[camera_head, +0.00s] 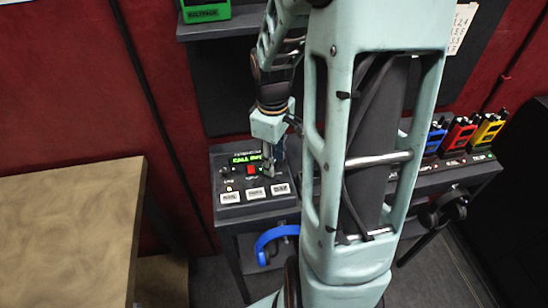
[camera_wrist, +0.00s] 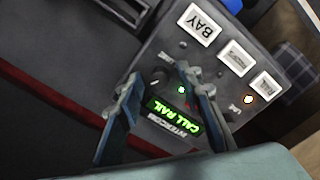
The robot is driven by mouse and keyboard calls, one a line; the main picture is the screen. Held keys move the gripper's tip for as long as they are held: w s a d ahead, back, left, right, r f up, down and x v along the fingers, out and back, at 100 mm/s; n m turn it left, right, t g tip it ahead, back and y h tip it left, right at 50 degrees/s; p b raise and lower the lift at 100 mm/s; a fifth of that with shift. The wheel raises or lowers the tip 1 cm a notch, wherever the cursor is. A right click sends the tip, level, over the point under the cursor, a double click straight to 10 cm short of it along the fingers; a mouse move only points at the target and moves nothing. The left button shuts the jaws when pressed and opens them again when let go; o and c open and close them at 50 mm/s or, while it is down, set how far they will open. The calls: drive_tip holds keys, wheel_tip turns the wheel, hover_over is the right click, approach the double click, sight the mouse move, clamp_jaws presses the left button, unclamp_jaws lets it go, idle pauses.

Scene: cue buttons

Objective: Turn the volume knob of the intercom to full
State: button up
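The intercom (camera_head: 231,197) is a dark sloped box on a small stand in the head view. Its green-lit display (camera_head: 245,158) shows at the top, reading CALL RAIL in the wrist view (camera_wrist: 174,117). My gripper (camera_head: 271,172) is low over the panel's right side, pointing down. In the wrist view my gripper (camera_wrist: 170,87) is open, its two blue-grey fingers apart on either side of the display. A dark, small shape between the fingertips may be the volume knob; its setting cannot be read. The fingers partly cover the panel there.
White labelled buttons (camera_head: 255,192) line the intercom's front edge. A red piece (camera_head: 251,169) sits below the display. Blue, red (camera_head: 459,136) and yellow radios stand at right. A wooden table (camera_head: 65,225) is at left.

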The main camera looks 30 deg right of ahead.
clamp_jaws()
drive_tip(key=m+b, duration=0.1)
drive_tip(key=m, duration=0.2)
drive_tip(key=shift+m, duration=0.4)
drive_tip(key=m, duration=0.3)
drive_tip(key=shift+m, duration=0.3)
drive_tip(key=m, duration=0.5)
drive_tip(key=shift+w+m, duration=0.1)
drive_tip(key=shift+m, duration=0.2)
drive_tip(key=m, duration=0.5)
drive_tip(key=shift+g, duration=0.3)
drive_tip(key=shift+m, duration=0.3)
